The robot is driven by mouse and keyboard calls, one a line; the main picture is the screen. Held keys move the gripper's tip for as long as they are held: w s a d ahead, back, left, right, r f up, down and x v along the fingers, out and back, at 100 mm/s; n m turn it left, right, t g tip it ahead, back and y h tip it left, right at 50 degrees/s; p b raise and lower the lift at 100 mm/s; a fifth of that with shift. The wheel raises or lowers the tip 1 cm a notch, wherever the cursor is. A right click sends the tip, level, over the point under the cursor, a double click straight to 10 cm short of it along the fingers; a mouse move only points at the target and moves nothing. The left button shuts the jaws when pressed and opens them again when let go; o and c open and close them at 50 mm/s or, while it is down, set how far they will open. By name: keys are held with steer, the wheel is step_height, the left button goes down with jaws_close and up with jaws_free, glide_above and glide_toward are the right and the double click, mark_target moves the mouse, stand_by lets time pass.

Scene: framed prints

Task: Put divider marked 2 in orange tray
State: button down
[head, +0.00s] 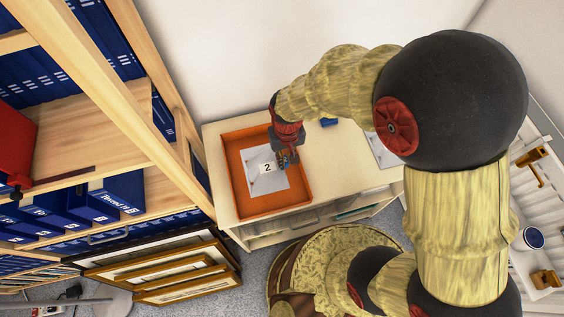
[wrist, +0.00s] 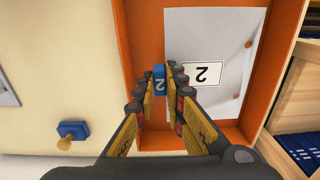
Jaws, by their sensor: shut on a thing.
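The divider marked 2 (head: 267,180) is a pale grey sheet with punched holes, a white label reading 2, and a blue tab, also marked 2, in the wrist view (wrist: 215,40). It is within the walls of the orange tray (head: 270,203), which lies on the pale cabinet top. I cannot tell whether the whole sheet rests on the tray floor. My gripper (head: 287,158) reaches down inside the tray at the sheet's edge. Its fingers (wrist: 164,75) are shut on the blue tab, hiding part of it.
A blue object with a wooden knob (wrist: 72,130) stands on the cabinet top (head: 330,165) beside the tray; another pale sheet (head: 382,150) lies farther right. A wooden shelf with blue binders (head: 118,190) rises at left. Framed prints (head: 165,268) lean below.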

steer(key=shift+w+a+f, duration=0.35)
steer(key=shift+w+f, duration=0.2)
steer(key=shift+f, duration=0.2)
steer(key=shift+w+a+f+b, duration=0.15)
steer(key=shift+f+b, duration=0.25)
steer(key=shift+f, duration=0.5)
steer(key=shift+w+d+f+b, duration=0.1)
steer(key=shift+f+b, duration=0.3)
steer(key=shift+f, duration=0.45)
steer(key=shift+f, duration=0.2)
steer(key=c, duration=1.8)
jaws_free()
steer(key=shift+c, duration=0.2)
steer(key=shift+r, duration=0.15)
step_height(320, 180, up, 12)
steer(key=p, duration=0.3)
steer(key=shift+r, duration=0.1)
